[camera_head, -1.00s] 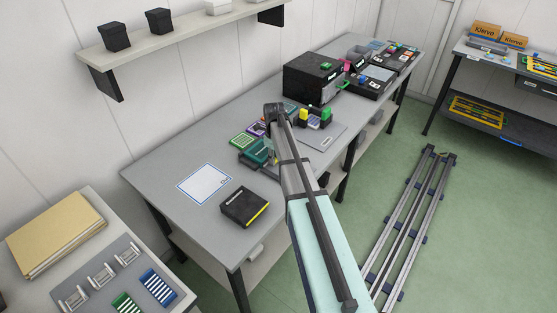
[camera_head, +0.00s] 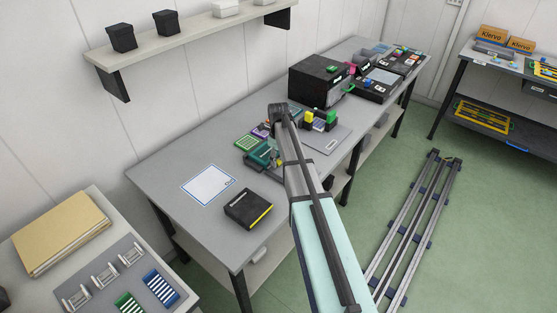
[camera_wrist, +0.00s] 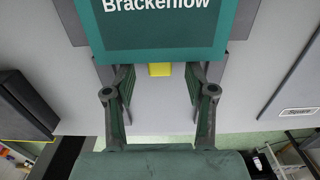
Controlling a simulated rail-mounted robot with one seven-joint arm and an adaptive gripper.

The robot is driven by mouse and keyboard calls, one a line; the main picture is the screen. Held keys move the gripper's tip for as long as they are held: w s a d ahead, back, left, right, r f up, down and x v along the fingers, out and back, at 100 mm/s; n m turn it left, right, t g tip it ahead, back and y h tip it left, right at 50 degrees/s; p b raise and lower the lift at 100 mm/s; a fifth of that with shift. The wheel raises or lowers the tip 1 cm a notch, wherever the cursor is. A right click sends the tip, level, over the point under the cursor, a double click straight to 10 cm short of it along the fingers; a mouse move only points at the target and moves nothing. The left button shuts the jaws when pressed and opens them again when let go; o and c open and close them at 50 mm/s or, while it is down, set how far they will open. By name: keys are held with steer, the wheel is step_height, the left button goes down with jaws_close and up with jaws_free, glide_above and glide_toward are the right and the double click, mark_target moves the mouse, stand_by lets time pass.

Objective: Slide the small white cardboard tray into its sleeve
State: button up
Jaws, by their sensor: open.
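I cannot pick out the small white cardboard tray for sure in either view. In the wrist view, a dark green box or panel lettered "Brackenlow" (camera_wrist: 160,36) fills the top middle; I cannot tell whether it is the sleeve. My gripper (camera_wrist: 160,82) is open, its two fingers apart just below the green edge. A small yellow piece (camera_wrist: 160,70) shows between the fingertips, against the green edge; its link to the green thing is unclear. In the head view, a teal-green item (camera_head: 261,154) is beside my arm, which hides my fingers there.
A black box with a yellow edge (camera_head: 246,209) and a blue-bordered white sheet (camera_head: 208,185) lie on the grey bench (camera_head: 165,187). Coloured boxes and a large black case (camera_head: 315,82) stand farther back. A white box (camera_head: 227,8) sits on the wall shelf.

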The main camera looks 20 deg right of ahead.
step_height(320, 180, up, 11)
stand_by(0.4)
stand_by(0.4)
